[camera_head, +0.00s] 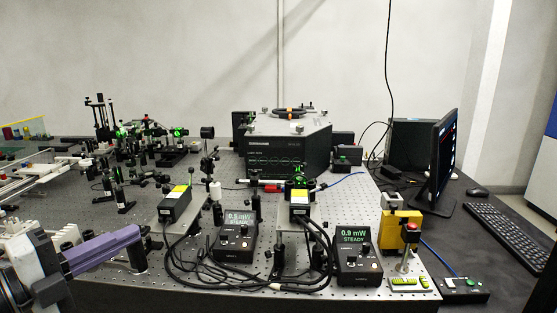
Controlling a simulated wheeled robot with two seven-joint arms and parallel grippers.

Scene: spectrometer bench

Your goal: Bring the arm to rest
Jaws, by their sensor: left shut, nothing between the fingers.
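My left arm comes in from the lower left corner. My right gripper is not in view.
Two power meters, reading 0.5 mW (235,237) and 0.9 mW (357,256), stand at the front with looped black cables. Optics mounts (125,135) crowd the back left. A large dark instrument (288,143), yellow box (399,229), monitor (444,160) and keyboard (503,233) stand further right.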

